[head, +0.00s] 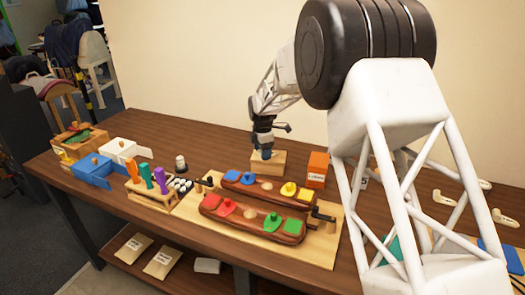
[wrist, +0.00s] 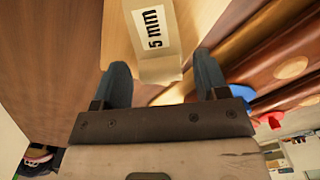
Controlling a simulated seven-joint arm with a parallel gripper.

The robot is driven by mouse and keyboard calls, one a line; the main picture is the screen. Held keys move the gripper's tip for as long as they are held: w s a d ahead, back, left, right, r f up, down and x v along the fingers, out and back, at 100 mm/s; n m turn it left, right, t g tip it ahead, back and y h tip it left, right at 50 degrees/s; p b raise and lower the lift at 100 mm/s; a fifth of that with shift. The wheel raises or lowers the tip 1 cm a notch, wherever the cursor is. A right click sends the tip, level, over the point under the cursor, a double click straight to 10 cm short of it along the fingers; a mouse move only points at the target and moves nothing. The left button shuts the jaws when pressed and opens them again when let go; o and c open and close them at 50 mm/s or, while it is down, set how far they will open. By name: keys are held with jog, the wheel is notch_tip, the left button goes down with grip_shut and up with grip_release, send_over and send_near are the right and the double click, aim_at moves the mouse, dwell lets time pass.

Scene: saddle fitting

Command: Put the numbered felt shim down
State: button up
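In the wrist view a pale tan piece (wrist: 158,68) with a "5 mm" label lies between my fingers. I cannot tell if it is the felt shim itself or a labelled block. My gripper (wrist: 163,85) has its two dark fingers wide apart, with a visible gap between the piece and the right finger. In the head view my gripper (head: 265,153) points down at a light wooden block (head: 268,164) at the back of the bench. The fingertips are close to its top, and I cannot tell whether they touch. No separate felt shim is clear there.
An orange box (head: 317,169) stands just right of the block. In front are two brown trays (head: 255,224) with coloured knobbed pieces on a wooden board (head: 318,250). Coloured-handled tools (head: 146,175) and blue-and-white bins (head: 93,171) stand left. The bench behind and left of the block is clear.

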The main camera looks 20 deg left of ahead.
jog(key=shift+r, duration=0.1)
notch_tip(320, 180, up, 12)
dwell(0.9)
jog(key=shift+r, duration=0.1)
dwell(0.7)
